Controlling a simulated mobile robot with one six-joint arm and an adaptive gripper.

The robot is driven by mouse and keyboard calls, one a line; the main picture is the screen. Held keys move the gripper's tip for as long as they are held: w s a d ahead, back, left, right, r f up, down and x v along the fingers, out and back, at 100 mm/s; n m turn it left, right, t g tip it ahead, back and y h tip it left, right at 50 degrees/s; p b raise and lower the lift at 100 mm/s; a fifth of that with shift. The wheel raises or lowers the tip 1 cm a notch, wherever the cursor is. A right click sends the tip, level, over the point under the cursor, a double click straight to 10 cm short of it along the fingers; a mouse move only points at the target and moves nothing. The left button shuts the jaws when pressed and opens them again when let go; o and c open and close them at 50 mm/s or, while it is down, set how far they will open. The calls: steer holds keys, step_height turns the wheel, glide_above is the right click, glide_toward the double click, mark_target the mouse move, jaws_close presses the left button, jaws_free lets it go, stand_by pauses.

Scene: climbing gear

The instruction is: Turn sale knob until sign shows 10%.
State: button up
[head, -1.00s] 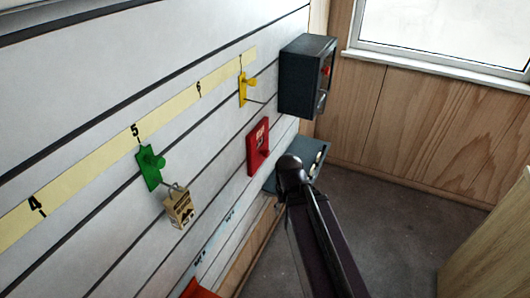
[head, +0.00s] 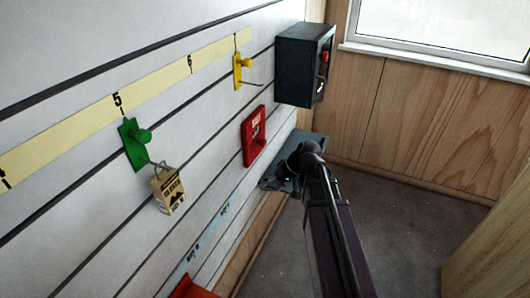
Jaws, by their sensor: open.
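The lettering is too small to read a percentage. My arm reaches up from the bottom of the view. My gripper (head: 281,183) is at its far end, to the right of and below the sign, apart from the knob. It is small, dark and partly hidden by the wrist, and it holds nothing that I can see.
A dark box (head: 297,66) with a red button juts from the wall above my gripper. A grey-blue shelf (head: 311,143) is behind my wrist. Floor on the right is clear.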

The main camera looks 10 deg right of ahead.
steer(key=w+d+t+y+b, duration=0.3)
steer(key=w+d+y+b, duration=0.25)
steer(key=w, duration=0.25)
steer(key=n+t+y+b, duration=0.1)
steer(key=t+y+b, duration=0.2)
steer(key=t+b, duration=0.15)
glide_toward(265, 143)
steer(key=v, duration=0.3)
steer(key=shift+w+d+f, duration=0.1)
steer(key=shift+w+d, duration=0.05)
steer(key=shift+w, duration=0.1)
steer(key=x, duration=1.3)
steer(key=shift+w+a, duration=0.1)
steer(key=shift+a, duration=0.3)
